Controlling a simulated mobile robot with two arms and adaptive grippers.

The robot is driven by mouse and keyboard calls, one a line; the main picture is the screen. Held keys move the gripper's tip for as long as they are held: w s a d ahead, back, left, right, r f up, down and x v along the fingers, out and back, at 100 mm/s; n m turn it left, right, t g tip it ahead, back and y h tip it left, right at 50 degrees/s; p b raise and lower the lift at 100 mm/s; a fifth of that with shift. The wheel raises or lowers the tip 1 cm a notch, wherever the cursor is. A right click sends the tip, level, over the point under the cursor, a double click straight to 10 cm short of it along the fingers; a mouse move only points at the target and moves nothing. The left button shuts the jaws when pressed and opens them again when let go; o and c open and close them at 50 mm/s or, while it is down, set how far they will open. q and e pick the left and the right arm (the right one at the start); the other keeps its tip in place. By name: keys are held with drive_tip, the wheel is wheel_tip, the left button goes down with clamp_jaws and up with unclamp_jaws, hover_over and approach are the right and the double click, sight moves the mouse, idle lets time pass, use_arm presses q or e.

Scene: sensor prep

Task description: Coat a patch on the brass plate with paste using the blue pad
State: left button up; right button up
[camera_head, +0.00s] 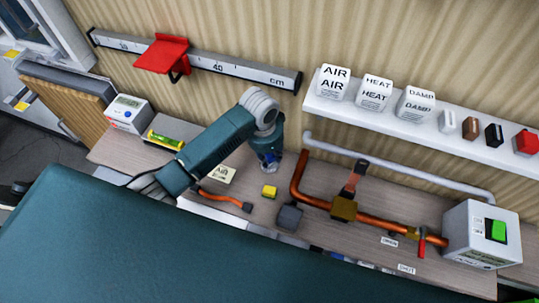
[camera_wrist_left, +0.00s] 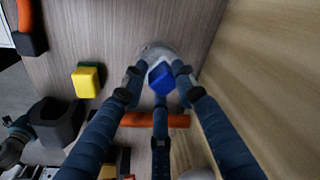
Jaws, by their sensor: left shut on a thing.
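My left gripper (camera_head: 268,160) reaches down to the back of the bench, near the wall. In the left wrist view its fingers (camera_wrist_left: 157,80) are closed around the blue pad (camera_wrist_left: 160,77). The pad is over a round grey dish (camera_wrist_left: 157,50); I cannot tell if they touch or what the dish holds. In the head view the gripper mostly hides the dish. A brass-coloured block (camera_head: 343,208) sits on the copper pipe (camera_head: 382,222) to the right, with a copper-coloured strip (camera_head: 356,178) rising behind it. I cannot tell which part is the brass plate. My right gripper is not in view.
A yellow block (camera_head: 269,192), a dark grey block (camera_head: 289,217) and an orange-handled tool (camera_head: 222,200) lie in front of the gripper. A white shelf (camera_head: 425,130) runs along the wall at right. A white box with a green switch (camera_head: 482,234) stands at the pipe's right end.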

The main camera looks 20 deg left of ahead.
sight(271, 155)
use_arm(q)
drive_tip(key=shift+s, duration=0.1)
drive_tip(key=shift+r, duration=3.45)
